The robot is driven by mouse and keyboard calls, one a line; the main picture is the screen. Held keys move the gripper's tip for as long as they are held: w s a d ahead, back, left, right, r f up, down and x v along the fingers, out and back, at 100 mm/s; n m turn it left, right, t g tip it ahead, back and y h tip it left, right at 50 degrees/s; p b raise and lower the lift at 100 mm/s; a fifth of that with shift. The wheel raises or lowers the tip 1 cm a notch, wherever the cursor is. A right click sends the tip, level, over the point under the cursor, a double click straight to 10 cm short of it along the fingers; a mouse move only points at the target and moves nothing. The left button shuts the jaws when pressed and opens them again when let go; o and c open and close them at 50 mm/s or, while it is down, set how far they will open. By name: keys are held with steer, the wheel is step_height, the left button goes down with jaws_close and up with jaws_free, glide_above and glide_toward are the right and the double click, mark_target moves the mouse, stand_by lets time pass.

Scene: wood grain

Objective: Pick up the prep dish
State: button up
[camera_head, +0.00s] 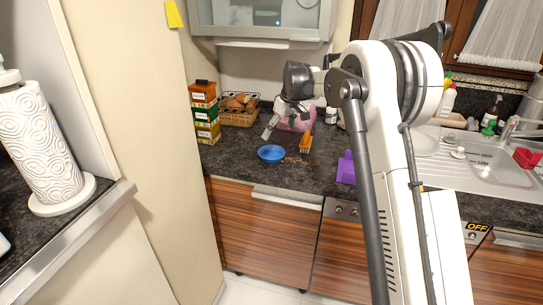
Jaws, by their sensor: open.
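A small blue bowl (271,154), which looks like the prep dish, sits upright on the dark countertop (232,160) near its front edge. My gripper (268,134) hangs just above and behind the bowl, apart from it as far as I can see. The gripper is open and empty. Its fingertips are small in this view, so the exact gap to the rim is hard to judge.
Brown crumbs (298,161) lie right of the bowl. An orange brush (305,144), a pink object (297,121) and a purple holder (346,168) stand close by. Boxes (204,112) and a wire basket (240,108) are behind left. The sink (470,160) is at right.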

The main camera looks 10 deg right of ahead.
glide_above(270, 156)
steer(key=s+d, duration=0.1)
steer(key=s, duration=0.2)
steer(key=f, duration=0.7)
steer(key=shift+w+d+f, duration=0.15)
steer(key=shift+w+f, duration=0.1)
steer(key=shift+f, duration=0.05)
steer(key=shift+w+p+x, duration=0.15)
steer(key=shift+p+x, duration=0.1)
steer(key=shift+x, duration=1.05)
steer(key=shift+w+p+x, duration=0.15)
steer(key=shift+p+x, duration=0.1)
steer(key=shift+x, duration=1.05)
steer(key=shift+s+r, duration=0.1)
steer(key=c, duration=1.2)
steer(key=shift+r, duration=0.15)
steer(key=shift+c, duration=0.2)
